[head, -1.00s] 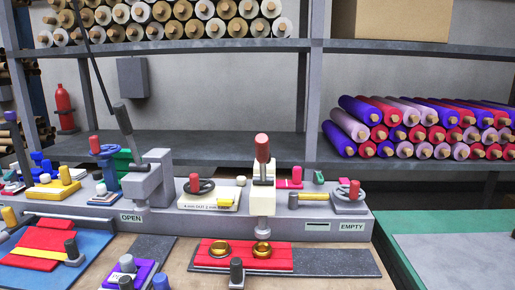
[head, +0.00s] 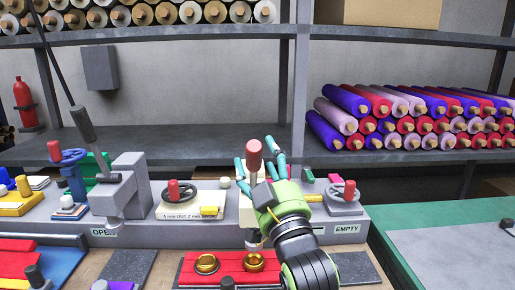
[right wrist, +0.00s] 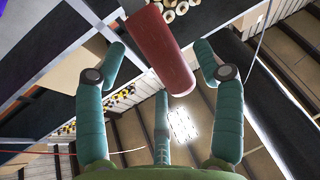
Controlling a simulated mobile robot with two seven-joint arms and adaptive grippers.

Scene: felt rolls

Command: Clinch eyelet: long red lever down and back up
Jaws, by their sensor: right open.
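The long red lever's handle (head: 254,154) stands upright above a white press head at the middle of the bench. My right gripper (head: 262,163) is raised in front of the press, its teal fingers spread around the handle. In the right wrist view the red handle (right wrist: 165,52) hangs between the open fingers (right wrist: 160,80), and I see no finger closed on it. Two brass eyelets (head: 207,264) and (head: 253,262) sit on red felt (head: 225,276) below the press head. My arm hides part of the press. My left gripper is not in view.
A grey press with a long dark lever (head: 82,124) stands left of the red-lever press. A red-knobbed handwheel (head: 343,191) is close on the right, another (head: 174,190) on the left. Felt rolls (head: 400,118) fill the shelf behind. The green surface at right is mostly clear.

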